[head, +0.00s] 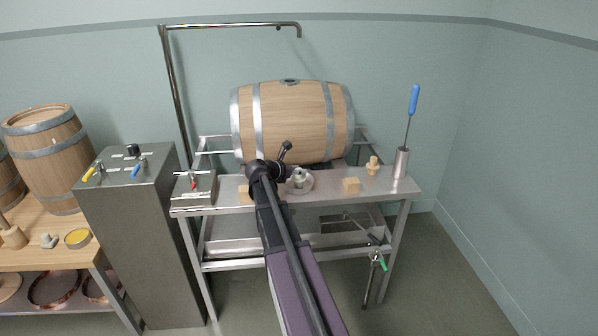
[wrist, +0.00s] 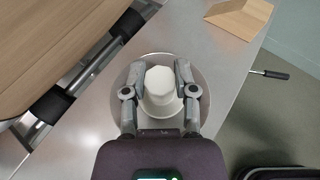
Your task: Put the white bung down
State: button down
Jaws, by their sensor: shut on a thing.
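The white bung (wrist: 160,88) is between the two fingers of my gripper (wrist: 160,72), which is shut on it. In the wrist view it is directly above or in a round, shallow steel dish (wrist: 205,82); I cannot tell whether it touches the dish. In the head view my gripper (head: 296,174) is at the dish (head: 309,187) on the steel bench, and the bung (head: 299,178) is a small pale shape, partly hidden.
The wooden barrel (head: 290,125) lies on its side behind the bench top (head: 328,182). A wooden block (head: 351,185), a wooden bung (head: 373,166) and a steel cup (head: 401,163) with a blue-handled tool (head: 413,99) stand to the right. A valve box (head: 193,189) stands left.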

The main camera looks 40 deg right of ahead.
jog(key=shift+f, duration=0.2)
jog(key=shift+c, duration=2)
grip_release()
jog(key=shift+r, duration=0.2)
jog(key=shift+a+r, duration=0.1)
jog(key=shift+a, duration=0.05)
jog(key=p+v, duration=0.4)
jog(key=v, duration=0.7)
jog(key=shift+a+r, duration=0.15)
jog(key=shift+a, duration=0.15)
jog(key=shift+s+a, duration=0.1)
